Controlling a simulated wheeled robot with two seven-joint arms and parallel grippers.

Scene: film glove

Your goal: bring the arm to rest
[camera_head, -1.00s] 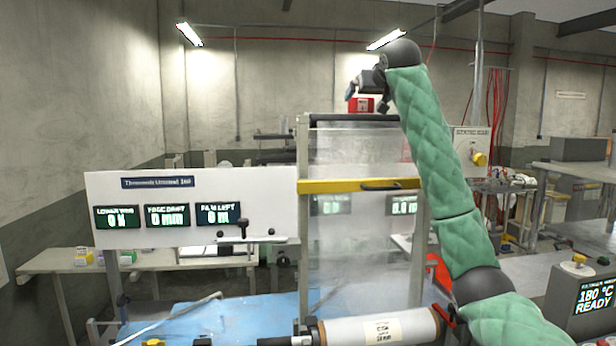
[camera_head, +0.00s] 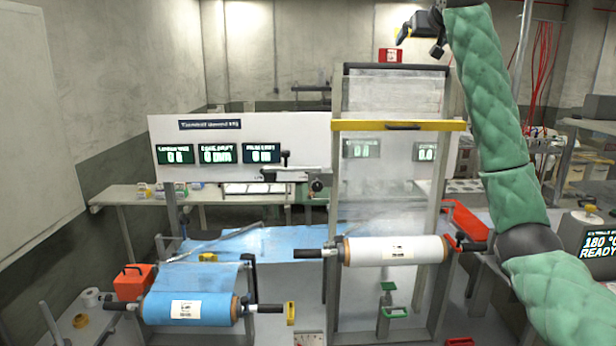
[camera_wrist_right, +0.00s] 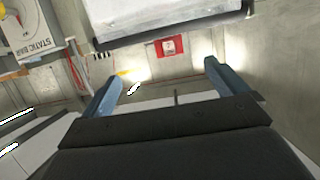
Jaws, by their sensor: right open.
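My right arm (camera_head: 488,120), in a quilted green cover, rises along the right side of the head view and bends at the top. My right gripper (camera_head: 418,36) is up at the top, above the clear film panel, and looks small and dark there. In the right wrist view its two blue fingers (camera_wrist_right: 160,88) stand wide apart with nothing between them. A pale block-like shape hangs near the top of that view, beyond the fingers; I cannot tell what it is. My left gripper is not in view.
A white film roll (camera_head: 395,251) sits below the framed clear panel with a yellow bar (camera_head: 398,125). A blue film roll (camera_head: 188,309) is at lower left, next to an orange box (camera_head: 134,283). A heater panel reading 180 °C (camera_head: 598,245) is at right. Open air surrounds the raised gripper.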

